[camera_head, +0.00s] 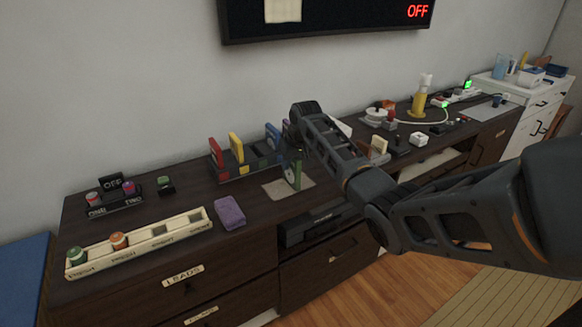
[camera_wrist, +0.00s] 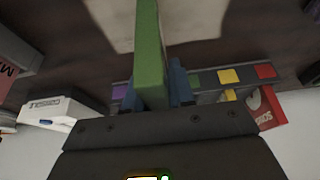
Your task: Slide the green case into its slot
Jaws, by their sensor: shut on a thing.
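The green case (camera_head: 298,176) stands upright and narrow at the front of the rack, over a grey-beige mat (camera_head: 276,190). In the wrist view the green case (camera_wrist: 149,50) runs between the fingers of my gripper (camera_wrist: 155,92), which is shut on it. My gripper (camera_head: 289,162) also shows in the head view. I cannot tell whether the case touches the mat. The dark rack (camera_head: 235,178) holds a red case (camera_head: 215,152), a yellow case (camera_head: 236,147) and a blue case (camera_head: 273,135). Its colour squares show in the wrist view; my gripper and the case hide part of the rack.
A cream tray (camera_head: 150,240) with small jars and a purple block (camera_head: 229,212) lie to the left. A white item (camera_wrist: 58,108) stands close by in the wrist view. A yellow stand (camera_head: 419,104) is farther right.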

